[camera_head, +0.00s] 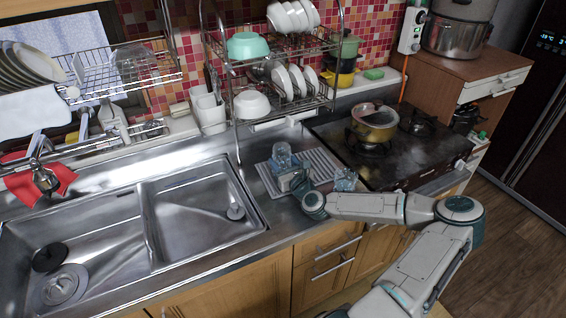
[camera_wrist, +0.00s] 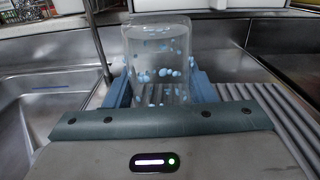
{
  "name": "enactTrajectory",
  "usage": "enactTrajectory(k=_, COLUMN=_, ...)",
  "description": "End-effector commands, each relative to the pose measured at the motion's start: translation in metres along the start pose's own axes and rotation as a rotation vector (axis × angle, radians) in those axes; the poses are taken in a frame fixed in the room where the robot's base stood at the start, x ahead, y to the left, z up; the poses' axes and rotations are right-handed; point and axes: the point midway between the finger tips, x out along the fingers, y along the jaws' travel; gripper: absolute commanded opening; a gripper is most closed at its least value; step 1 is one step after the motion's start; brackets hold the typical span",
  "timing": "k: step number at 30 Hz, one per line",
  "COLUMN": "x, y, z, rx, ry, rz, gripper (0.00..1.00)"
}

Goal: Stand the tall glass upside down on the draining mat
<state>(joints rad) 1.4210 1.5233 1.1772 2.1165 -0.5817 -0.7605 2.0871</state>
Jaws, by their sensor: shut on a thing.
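A clear tall glass with blue dots (camera_head: 281,155) is upright in line, not lying, over the left part of the ribbed draining mat (camera_head: 322,163). My gripper (camera_head: 291,174) is shut on it from the front. In the wrist view the glass (camera_wrist: 160,50) stands between the two blue fingers of my gripper (camera_wrist: 162,88), with the mat (camera_wrist: 275,112) below and to the right. I cannot tell surely which end is the mouth, or whether its lower end touches the mat; my gripper hides that end.
A second clear glass (camera_head: 345,180) is at the mat's right front, close to my arm. The sink (camera_head: 195,215) is on the left and the stove with a pot (camera_head: 373,122) on the right. A wire dish rack (camera_head: 270,85) rises behind the mat.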

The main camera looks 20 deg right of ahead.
Motion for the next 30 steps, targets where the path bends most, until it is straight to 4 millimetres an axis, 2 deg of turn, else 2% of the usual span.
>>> enactTrajectory(k=8, x=0.0, y=0.0002, z=-0.0025, rx=0.0, ry=-0.001, rz=0.0, gripper=0.09)
enactTrajectory(k=9, x=0.0, y=0.0002, z=-0.0025, rx=0.0, ry=-0.001, rz=0.0, gripper=0.55)
enactTrajectory(k=11, x=0.0, y=0.0002, z=-0.0025, rx=0.0, ry=-0.001, rz=0.0, gripper=0.72)
enactTrajectory(k=12, x=0.0, y=0.0001, z=-0.0026, rx=0.0, ry=-0.001, rz=0.0, gripper=0.75)
enactTrajectory(k=17, x=0.0, y=0.0001, z=-0.0027, rx=0.0, ry=0.0, rz=0.0, gripper=0.75)
enactTrajectory(k=20, x=-0.0001, y=0.0001, z=-0.0032, rx=0.0, ry=0.001, rz=0.0, gripper=0.97)
enactTrajectory(k=21, x=-0.0001, y=0.0001, z=-0.0032, rx=0.0, ry=0.001, rz=0.0, gripper=1.0)
enactTrajectory(k=26, x=-0.0001, y=0.0001, z=-0.0029, rx=0.0, ry=0.0, rz=0.0, gripper=1.0)
enactTrajectory(k=30, x=0.0, y=0.0, z=0.0046, rx=0.0, ry=-0.001, rz=0.0, gripper=1.0)
